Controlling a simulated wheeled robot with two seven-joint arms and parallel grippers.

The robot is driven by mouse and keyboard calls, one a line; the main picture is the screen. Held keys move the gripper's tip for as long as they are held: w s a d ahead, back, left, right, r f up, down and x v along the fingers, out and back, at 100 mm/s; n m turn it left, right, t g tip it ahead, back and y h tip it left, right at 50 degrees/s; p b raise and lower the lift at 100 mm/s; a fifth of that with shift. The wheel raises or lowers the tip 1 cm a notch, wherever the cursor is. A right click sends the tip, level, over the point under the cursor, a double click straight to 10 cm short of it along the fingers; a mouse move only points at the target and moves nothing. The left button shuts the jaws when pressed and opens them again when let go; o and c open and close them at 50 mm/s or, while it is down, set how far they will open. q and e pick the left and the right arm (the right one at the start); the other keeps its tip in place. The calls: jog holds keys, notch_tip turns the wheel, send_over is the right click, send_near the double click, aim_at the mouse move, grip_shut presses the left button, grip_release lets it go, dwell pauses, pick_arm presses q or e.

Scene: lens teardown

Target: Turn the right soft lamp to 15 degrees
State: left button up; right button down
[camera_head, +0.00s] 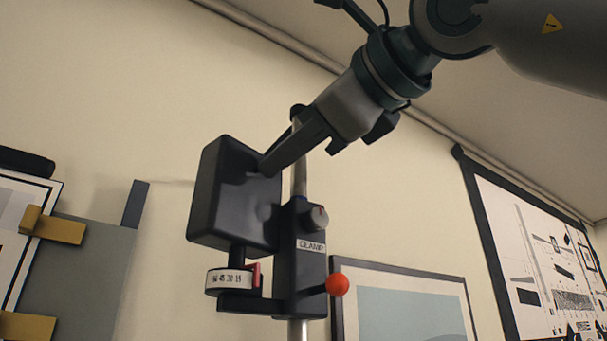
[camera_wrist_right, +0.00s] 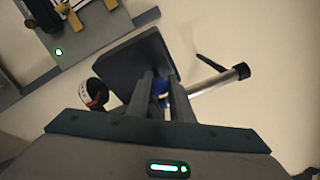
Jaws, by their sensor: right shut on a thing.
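The right soft lamp (camera_head: 232,200) is a black box-shaped head on a bracket at a vertical metal post. Below it is a white scale dial (camera_head: 229,281) with small numbers and a red pointer (camera_head: 255,274) at its right end; the exact reading is too small to tell. My right gripper (camera_head: 268,168) reaches down from the upper right and is shut at the lamp head's upper right edge. In the right wrist view the fingers (camera_wrist_right: 161,95) close on a part by the dark lamp head (camera_wrist_right: 122,66), with a blue bit between them. My left gripper is not in view.
The post (camera_head: 299,180) carries a block labelled CLAMP (camera_head: 311,246), a grey knob (camera_head: 314,218) and an orange-red ball handle (camera_head: 337,284). Framed pictures hang behind at right. A grey panel (camera_head: 85,275) with brass clips stands at left. Wall space above the lamp is clear.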

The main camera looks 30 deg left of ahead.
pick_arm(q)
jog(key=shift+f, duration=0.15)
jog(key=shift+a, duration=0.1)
pick_arm(e)
jog(key=c, duration=1.9)
grip_release()
jog(key=shift+s+a, duration=0.1)
jog(key=shift+o, duration=0.2)
